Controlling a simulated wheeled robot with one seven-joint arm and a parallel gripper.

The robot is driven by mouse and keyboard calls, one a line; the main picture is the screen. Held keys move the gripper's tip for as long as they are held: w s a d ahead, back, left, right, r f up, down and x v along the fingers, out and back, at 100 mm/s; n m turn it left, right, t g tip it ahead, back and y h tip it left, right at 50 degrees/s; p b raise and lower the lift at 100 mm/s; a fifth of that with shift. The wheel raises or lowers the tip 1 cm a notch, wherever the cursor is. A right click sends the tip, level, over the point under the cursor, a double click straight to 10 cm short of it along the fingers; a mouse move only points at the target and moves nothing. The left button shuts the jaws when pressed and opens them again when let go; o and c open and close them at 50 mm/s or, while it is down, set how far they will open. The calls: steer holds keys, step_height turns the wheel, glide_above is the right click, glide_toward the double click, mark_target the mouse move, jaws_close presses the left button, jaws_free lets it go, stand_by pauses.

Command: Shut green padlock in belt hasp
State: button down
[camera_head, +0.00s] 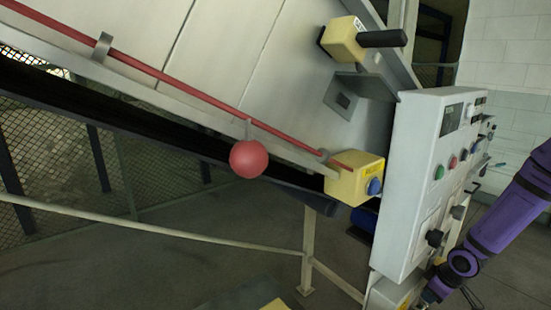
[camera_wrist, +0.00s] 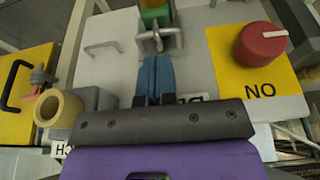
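In the wrist view, a green padlock (camera_wrist: 154,16) is at the top centre, partly cut off by the frame edge. A grey metal loop, which looks like the shackle or hasp (camera_wrist: 157,41), is just below it on a pale panel. My gripper (camera_wrist: 155,60) points up at this metal. Its two blue fingers lie side by side with almost no gap and nothing visible between them. The fingertips are very close to the metal; I cannot tell whether they touch. In the head view the padlock does not show, and my purple arm hides most of the gripper area.
A red rotary knob (camera_wrist: 262,44) on a yellow plate marked ON is right of the fingers. A cream ring (camera_wrist: 58,108) and a yellow panel (camera_wrist: 22,88) are at left. In the head view, a grey control box (camera_head: 415,180) stands beside the sloping conveyor (camera_head: 220,70).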

steer(key=shift+r, duration=2.8)
steer(key=shift+s, duration=0.1)
